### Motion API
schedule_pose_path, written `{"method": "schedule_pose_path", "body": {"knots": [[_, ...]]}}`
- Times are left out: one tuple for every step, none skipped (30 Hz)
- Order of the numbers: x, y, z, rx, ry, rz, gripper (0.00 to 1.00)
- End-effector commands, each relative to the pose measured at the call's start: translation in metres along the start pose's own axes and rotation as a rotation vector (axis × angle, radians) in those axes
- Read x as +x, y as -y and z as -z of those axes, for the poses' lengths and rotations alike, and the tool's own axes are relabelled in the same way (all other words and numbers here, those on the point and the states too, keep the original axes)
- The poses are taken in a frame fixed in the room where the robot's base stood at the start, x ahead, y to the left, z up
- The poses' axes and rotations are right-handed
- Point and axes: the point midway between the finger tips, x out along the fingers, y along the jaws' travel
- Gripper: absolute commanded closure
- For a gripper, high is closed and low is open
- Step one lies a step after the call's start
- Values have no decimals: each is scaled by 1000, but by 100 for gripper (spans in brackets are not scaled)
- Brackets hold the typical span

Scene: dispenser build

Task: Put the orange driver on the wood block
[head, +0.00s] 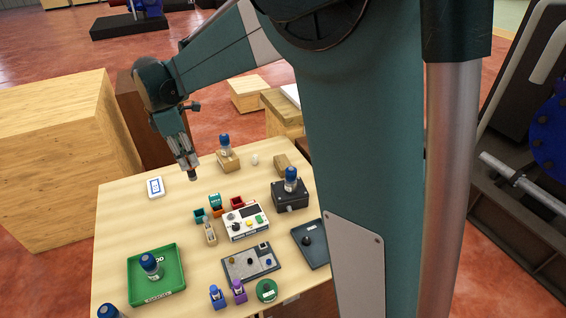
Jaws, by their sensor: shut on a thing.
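My gripper (191,168) points down above the far left part of the table. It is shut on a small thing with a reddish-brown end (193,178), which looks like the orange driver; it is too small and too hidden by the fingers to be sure. One wood block (229,164) lies to the right of my gripper and has a blue-capped bottle on it. Another wood block (284,164) lies farther right near the table's back edge, with nothing seen on top.
A white device (246,221) and a black box (291,195) with a blue-capped bottle stand mid-table. A green tray (157,290) is front left, a grey board (250,263) front middle. A white card (155,187) lies left. The wooden table (125,226) is bare around my gripper.

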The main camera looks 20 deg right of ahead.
Motion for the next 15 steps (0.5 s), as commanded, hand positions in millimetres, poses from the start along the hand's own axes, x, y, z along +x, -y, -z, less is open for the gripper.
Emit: {"method": "schedule_pose_path", "body": {"knots": [[1,-6,-10,3,0,0,100],[1,-9,-14,3,-1,0,100],[2,-13,-21,3,-1,0,100],[3,-16,-26,4,-1,0,100],[3,-19,-32,4,-1,0,100],[4,-24,-40,3,-1,0,100],[5,-27,-47,4,-2,0,100],[6,-31,-54,4,-2,0,100],[7,-36,-63,4,-2,0,100],[8,-40,-71,5,-2,0,100],[8,-43,-79,5,-2,0,100],[10,-48,-89,4,-2,0,100],[10,-51,-97,5,-3,1,100],[12,-54,-105,4,-3,1,100],[13,-59,-115,4,-3,1,100]]}}
